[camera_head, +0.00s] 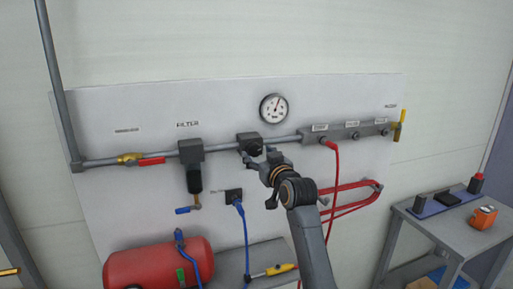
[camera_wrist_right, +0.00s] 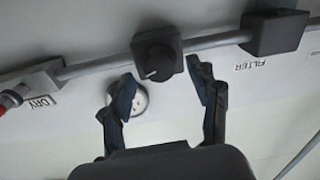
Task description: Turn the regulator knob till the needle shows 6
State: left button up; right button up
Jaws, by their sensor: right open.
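The regulator (camera_head: 250,142) is a dark block on the grey pipe, below the round white gauge (camera_head: 273,108). The gauge needle points up and slightly right; its numbers are too small to read. In the right wrist view the round black knob (camera_wrist_right: 156,63) carries a pale mark, and the gauge (camera_wrist_right: 139,100) is partly behind a finger. My right gripper (camera_head: 258,158) is in front of and just below the regulator. In the wrist view its fingers (camera_wrist_right: 160,75) are apart, with the knob between and just beyond their tips, seemingly untouched. My left gripper is not in view.
The filter (camera_head: 191,152) hangs left of the regulator. A manifold (camera_head: 345,132) with a red hose (camera_head: 336,170) is to the right. A blue hose (camera_head: 244,230) hangs below. A red tank (camera_head: 158,264) is lower left and a grey side table (camera_head: 445,225) lower right.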

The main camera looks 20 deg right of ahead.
jog(key=shift+w, duration=1.1)
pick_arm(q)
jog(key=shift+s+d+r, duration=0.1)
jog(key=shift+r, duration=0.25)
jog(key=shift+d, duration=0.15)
pick_arm(e)
jog(key=shift+c, duration=0.7)
jog(key=c, duration=1)
jog(key=shift+m+p, duration=0.5)
jog(key=shift+m, duration=0.2)
jog(key=shift+c, duration=0.2)
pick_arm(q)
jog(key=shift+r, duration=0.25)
